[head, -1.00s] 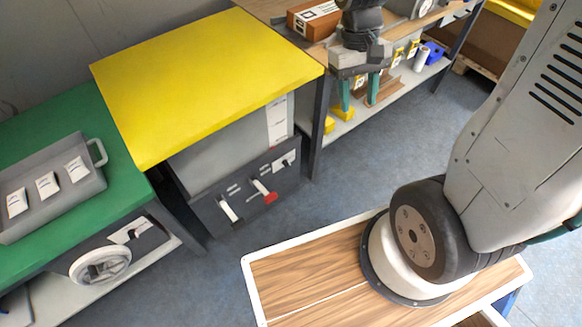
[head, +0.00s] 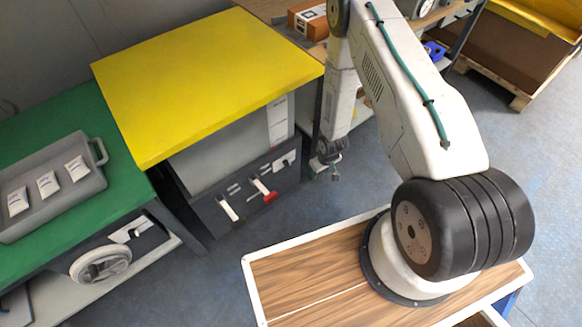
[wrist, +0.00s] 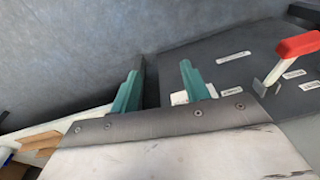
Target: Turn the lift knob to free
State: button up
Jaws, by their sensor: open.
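A dark control panel (head: 245,205) sits under the yellow table. It carries a white-handled lever (head: 229,209), a red-handled lever (head: 264,190) and, at its right, a small dark control on a white plate (head: 285,161). I cannot tell for sure which is the lift knob, and the markings are too small to read. My gripper (head: 329,174) hangs just right of the panel. In the wrist view, its teal fingers (wrist: 162,88) are open with nothing between them. The red-handled lever (wrist: 298,44) is at the right.
The yellow tabletop (head: 205,80) overhangs the panel. A green table (head: 95,120) with a grey tray (head: 90,186) stands at left, with a handwheel (head: 100,265) below. A workbench with an orange box (head: 310,20) is behind my arm. The floor before the panel is clear.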

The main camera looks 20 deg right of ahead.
jog(key=s+a+f+t+y, duration=0.1)
jog(key=a+f+t, duration=0.1)
jog(key=f, duration=0.4)
jog(key=s+a+f+t, duration=0.1)
jog(key=f+t, duration=0.1)
jog(key=f, duration=0.4)
jog(key=n+t+y, duration=0.1)
jog(key=t+y, duration=0.2)
jog(key=t, duration=0.5)
send_near(288, 164)
jog(key=x, duration=0.7)
jog(key=shift+w+a, duration=0.1)
jog(key=c, duration=1)
